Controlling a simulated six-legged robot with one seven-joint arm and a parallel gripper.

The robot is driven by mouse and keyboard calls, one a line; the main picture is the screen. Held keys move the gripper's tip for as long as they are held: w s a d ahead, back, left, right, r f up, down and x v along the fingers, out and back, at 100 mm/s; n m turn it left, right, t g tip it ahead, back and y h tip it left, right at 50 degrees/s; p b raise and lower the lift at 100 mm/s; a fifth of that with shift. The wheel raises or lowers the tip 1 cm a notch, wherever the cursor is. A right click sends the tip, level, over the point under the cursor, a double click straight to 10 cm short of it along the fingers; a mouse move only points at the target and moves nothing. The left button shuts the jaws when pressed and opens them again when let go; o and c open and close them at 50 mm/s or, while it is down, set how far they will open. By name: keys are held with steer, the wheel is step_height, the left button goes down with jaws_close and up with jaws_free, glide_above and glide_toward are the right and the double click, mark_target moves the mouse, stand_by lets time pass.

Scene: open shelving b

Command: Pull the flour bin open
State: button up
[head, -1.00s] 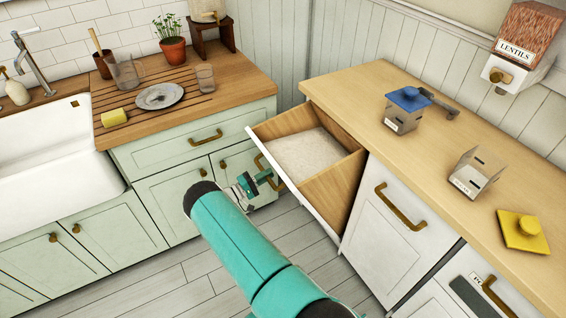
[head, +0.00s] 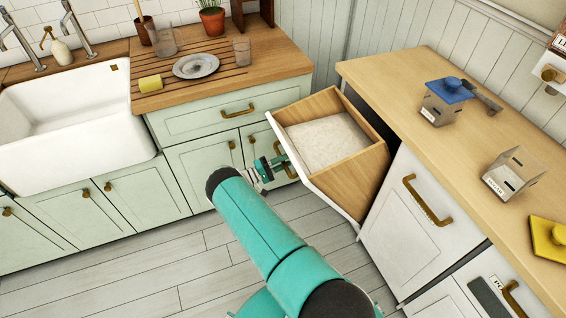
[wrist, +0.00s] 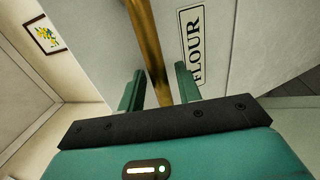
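The flour bin (head: 352,185) is a tilt-out bin with a white front and wooden sides, under the right-hand counter. It leans well out of the cabinet, and pale flour (head: 327,141) shows inside. Its outer front is mostly turned away in the head view. In the head view my gripper (head: 275,165) is at the bin's outer front.
Pale green cabinets (head: 215,163) stand close behind and left of my gripper. Right of the bin is a white cabinet front (head: 415,225) with a brass handle. The wooden counter (head: 440,150) above holds a blue-lidded canister (head: 445,103). Floor is clear at lower left.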

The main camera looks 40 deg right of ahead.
steer(key=v, duration=1.3)
steer(key=shift+a, duration=0.4)
steer(key=shift+f, duration=0.15)
